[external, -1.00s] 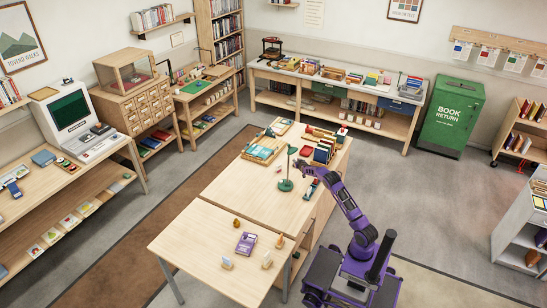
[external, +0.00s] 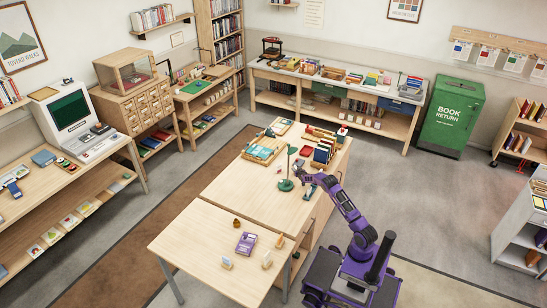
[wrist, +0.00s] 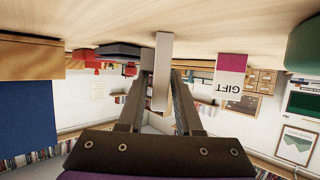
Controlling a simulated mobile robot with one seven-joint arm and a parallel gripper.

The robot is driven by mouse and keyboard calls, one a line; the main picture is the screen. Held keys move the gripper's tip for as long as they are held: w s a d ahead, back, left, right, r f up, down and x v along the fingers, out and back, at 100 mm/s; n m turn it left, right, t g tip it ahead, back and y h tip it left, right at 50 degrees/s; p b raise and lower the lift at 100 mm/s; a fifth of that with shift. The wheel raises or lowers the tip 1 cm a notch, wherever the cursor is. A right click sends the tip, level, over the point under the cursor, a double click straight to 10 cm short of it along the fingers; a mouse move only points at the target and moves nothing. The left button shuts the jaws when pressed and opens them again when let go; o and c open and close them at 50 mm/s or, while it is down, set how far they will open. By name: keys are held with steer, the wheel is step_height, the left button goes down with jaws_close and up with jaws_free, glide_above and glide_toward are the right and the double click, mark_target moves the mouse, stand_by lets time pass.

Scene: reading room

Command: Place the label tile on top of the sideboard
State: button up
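My gripper (external: 306,178) is low over the middle table, beside a green lamp (external: 286,185). In the wrist view the picture is upside down, with the tabletop along its top. A narrow pale upright block (wrist: 161,70) stands between my gripper's fingers (wrist: 161,80). It may be the label tile seen edge-on; I see no lettering on it. Whether the fingers press on it is unclear. A magenta and white piece marked GIFT (wrist: 230,75) stands beyond, to the right. The long unit with drawers (external: 271,72) at the back wall may be the sideboard.
The lamp's green base (wrist: 304,45) is at the right in the wrist view. A blue book-like face (wrist: 28,110) is close at the left. Books (external: 322,150) stand on the table behind my gripper. The front table (external: 200,230) has bare space around a purple item (external: 246,243).

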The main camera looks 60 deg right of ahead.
steer(key=shift+o, duration=0.8)
steer(key=shift+r, duration=0.15)
steer(key=shift+p+v, duration=0.35)
steer(key=shift+v, duration=3.4)
